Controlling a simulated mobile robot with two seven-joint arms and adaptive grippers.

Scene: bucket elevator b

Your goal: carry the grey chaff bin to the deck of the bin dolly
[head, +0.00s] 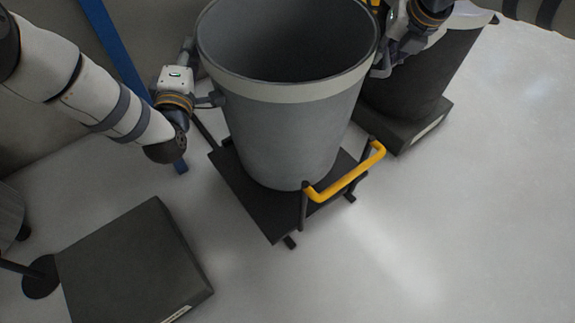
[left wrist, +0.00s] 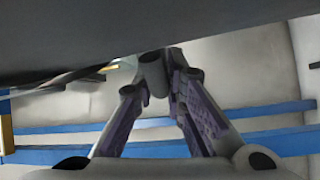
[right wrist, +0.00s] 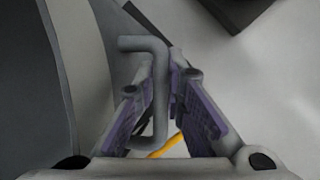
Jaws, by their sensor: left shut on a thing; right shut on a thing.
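The grey chaff bin (head: 295,135) is upright and empty as far as I see inside, with a pale band below its rim. Its base overlaps the black deck of the bin dolly (head: 255,210); I cannot tell whether it touches the deck. The dolly has a yellow push handle (head: 347,173) at its right front. My left gripper (head: 210,99) is shut on the bin's left side handle, which shows in the left wrist view (left wrist: 151,72). My right gripper (head: 383,65), partly hidden, is shut on the other side handle (right wrist: 158,95).
A dark bin (head: 415,80) stands on a low black platform (head: 415,135) behind at the right. An empty low black platform (head: 130,265) lies at the front left, beside a dark round base (head: 41,277). A blue post (head: 112,45) stands behind. The pale floor at the right is clear.

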